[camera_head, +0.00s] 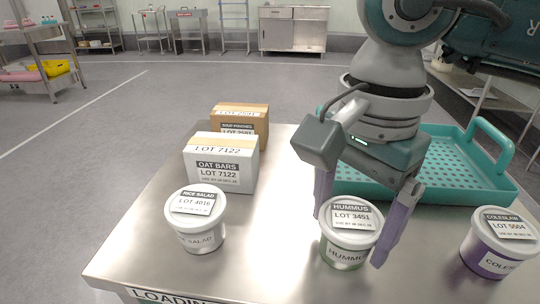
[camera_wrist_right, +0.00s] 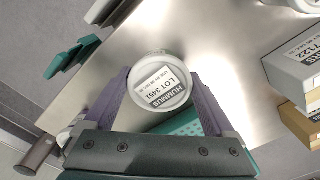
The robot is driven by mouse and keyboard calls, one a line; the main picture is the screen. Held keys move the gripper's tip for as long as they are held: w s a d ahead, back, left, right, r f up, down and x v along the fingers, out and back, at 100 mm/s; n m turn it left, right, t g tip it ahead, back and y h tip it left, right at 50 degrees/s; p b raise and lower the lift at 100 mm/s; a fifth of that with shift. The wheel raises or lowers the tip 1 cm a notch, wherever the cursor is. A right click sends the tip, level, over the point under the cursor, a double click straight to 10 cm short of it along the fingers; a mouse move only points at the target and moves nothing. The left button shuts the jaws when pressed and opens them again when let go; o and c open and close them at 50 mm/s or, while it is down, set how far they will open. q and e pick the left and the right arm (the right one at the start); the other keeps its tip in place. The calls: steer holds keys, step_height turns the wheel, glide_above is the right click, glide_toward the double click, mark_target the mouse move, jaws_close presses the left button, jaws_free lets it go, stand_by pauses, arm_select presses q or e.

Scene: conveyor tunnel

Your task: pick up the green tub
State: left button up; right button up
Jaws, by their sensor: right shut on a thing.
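The green tub (camera_head: 343,256) has a white lid with a hummus label and stands upright at the front of the steel table. Its lid also shows in the right wrist view (camera_wrist_right: 160,82). My right gripper (camera_head: 351,238) reaches down from above with one purple finger on each side of the tub, shut on it. In the right wrist view the fingers (camera_wrist_right: 160,92) flank the lid. I cannot tell whether the tub's base is clear of the table. My left gripper is not in view.
On the steel table (camera_head: 270,240), a rice salad tub (camera_head: 197,237) stands left and a purple coleslaw tub (camera_head: 487,258) right. An oat bars box (camera_head: 222,165) and a brown box (camera_head: 240,117) stand behind left. A teal perforated tray (camera_head: 440,195) lies behind the gripper.

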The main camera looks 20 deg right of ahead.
mark_target(353, 217)
step_height(353, 217, up, 20)
steer(key=p, duration=0.3)
steer(key=o, duration=0.9)
jaws_close()
